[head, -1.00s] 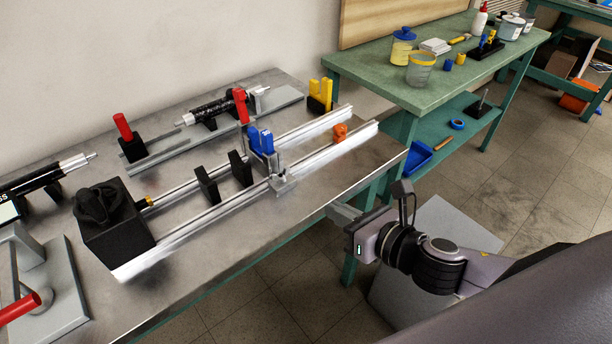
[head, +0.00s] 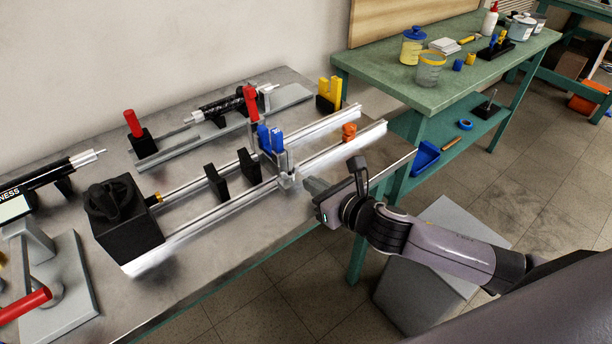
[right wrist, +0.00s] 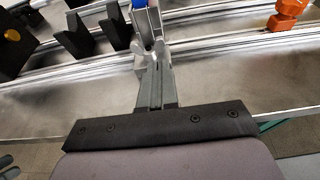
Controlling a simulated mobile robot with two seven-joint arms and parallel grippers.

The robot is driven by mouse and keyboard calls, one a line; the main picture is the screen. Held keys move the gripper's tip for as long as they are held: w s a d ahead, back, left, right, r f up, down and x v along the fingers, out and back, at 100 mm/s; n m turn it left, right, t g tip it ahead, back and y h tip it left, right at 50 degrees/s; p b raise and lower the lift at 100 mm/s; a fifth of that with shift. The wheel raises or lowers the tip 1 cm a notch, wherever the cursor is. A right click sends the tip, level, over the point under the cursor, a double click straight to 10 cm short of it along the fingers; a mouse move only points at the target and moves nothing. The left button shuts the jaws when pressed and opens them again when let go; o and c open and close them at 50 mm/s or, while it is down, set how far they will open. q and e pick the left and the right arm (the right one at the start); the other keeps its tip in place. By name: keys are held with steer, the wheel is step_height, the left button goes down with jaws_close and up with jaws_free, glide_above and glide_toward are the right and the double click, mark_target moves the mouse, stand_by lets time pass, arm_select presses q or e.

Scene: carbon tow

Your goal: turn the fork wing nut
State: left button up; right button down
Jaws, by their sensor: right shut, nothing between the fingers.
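A blue fork (head: 271,138) stands on a grey carriage on the twin rails in the head view. It also shows in the right wrist view (right wrist: 140,4), cut by the top edge. A small grey metal part (right wrist: 137,48) sits low on the carriage there; I cannot tell for sure that it is the fork wing nut. My right gripper (head: 309,184) is shut and empty at the bench's front edge, just right of the carriage. In the right wrist view its fingertips (right wrist: 158,62) appear close to the carriage's foot; contact is unclear.
Black V-shaped supports (head: 249,163) and a black knobbed box (head: 124,215) stand left along the rails (head: 210,212). An orange clamp (head: 349,131) sits on the front rail's right part. A green bench (head: 385,72) stands behind right. Bare metal lies before the rails.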

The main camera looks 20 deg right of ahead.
mark_target(297, 171)
steer(key=shift+w+a, duration=0.3)
steer(key=shift+w, duration=0.45)
steer(key=shift+w+a, duration=0.25)
steer(key=shift+w, duration=0.45)
steer(key=shift+d, duration=0.1)
steer(key=shift+w, duration=0.1)
